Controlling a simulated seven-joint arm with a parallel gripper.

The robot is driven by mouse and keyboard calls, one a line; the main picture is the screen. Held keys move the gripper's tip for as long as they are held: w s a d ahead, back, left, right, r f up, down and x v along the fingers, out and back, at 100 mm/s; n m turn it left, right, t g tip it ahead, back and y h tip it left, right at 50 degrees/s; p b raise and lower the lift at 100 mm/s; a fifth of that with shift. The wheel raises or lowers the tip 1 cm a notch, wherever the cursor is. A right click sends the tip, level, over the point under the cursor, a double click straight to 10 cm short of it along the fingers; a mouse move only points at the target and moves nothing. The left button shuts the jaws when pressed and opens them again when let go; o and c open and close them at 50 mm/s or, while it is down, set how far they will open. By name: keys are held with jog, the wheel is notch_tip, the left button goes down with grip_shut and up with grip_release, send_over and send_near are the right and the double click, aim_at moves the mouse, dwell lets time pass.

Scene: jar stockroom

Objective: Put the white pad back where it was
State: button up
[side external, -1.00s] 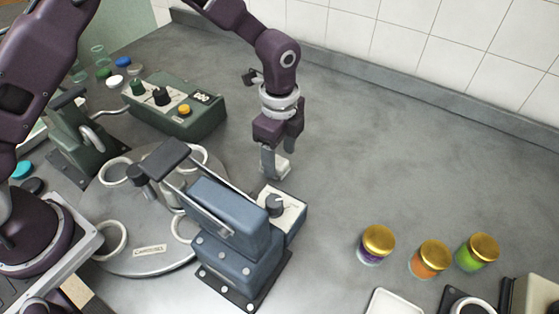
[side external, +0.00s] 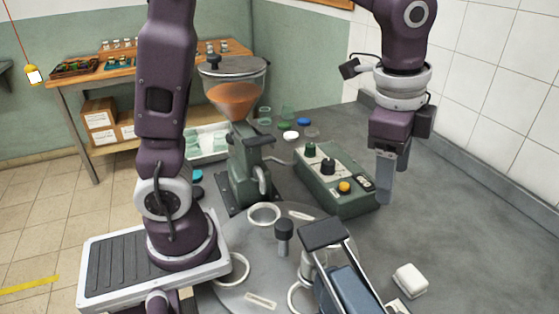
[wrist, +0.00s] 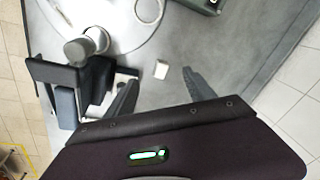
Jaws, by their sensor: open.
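The white pad (side external: 410,280) is a small white block. It lies on the grey counter right of the blue press. It also shows in the wrist view (wrist: 161,77), between my fingers in the picture but farther off. My gripper (side external: 385,198) is open and empty, raised above the counter behind the pad in the side view. Its two dark fingers show spread apart in the wrist view (wrist: 162,86). I see nothing between them at fingertip height.
The round carousel (side external: 238,292) with white rings stands left of the blue press (side external: 345,285). A green control box (side external: 345,205) with knobs stands behind. A hopper machine (side external: 238,100) is farther back. Bare counter lies right of the pad.

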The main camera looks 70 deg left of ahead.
jog(key=s+a+n+t, duration=0.1)
jog(key=s+a+n, duration=0.1)
jog(key=s+n, duration=0.2)
jog(key=s+a+r+n+t, duration=0.1)
jog(key=s+a+n, duration=0.2)
jog(key=s, duration=0.5)
jog(key=s+a+r+n+t, duration=0.1)
jog(key=s+a+n, duration=0.2)
jog(key=s, duration=0.3)
jog(key=shift+s+n+t, duration=0.3)
jog(key=shift+s+n, duration=0.1)
jog(key=shift+n, duration=0.4)
